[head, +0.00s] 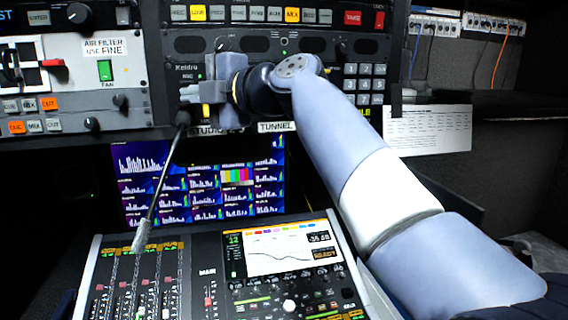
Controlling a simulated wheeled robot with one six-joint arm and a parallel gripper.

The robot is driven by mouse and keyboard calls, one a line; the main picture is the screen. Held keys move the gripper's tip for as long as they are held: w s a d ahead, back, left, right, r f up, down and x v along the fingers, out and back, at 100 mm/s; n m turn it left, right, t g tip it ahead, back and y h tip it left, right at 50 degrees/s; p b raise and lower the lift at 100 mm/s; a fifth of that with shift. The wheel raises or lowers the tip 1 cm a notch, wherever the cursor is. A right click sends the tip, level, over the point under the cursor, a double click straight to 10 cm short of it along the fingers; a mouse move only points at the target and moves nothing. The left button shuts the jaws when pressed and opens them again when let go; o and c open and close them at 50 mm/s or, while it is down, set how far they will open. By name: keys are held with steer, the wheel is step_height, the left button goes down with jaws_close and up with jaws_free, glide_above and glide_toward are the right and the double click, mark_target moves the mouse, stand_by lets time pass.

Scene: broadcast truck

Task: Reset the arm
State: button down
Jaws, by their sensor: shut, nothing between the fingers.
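My arm reaches in from the lower right, its light blue and white links bending at an elbow high in the middle. My gripper (190,102) is at the end, pointing left, in front of the central rack panel (330,45). The fingers look shut and empty, close to the panel face. I cannot tell whether they touch it. The gripper and wrist hide part of the panel behind them.
A gooseneck microphone (163,180) rises just below my gripper. A mixing console (205,265) is below, with a monitor (200,182) behind it. A left panel (75,75) carries switches. A paper sheet (427,129) hangs at right, near patch cables (500,55).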

steer(key=b+v, duration=0.3)
steer(key=v, duration=0.6)
steer(key=shift+w, duration=0.15)
steer(key=shift+w, duration=0.1)
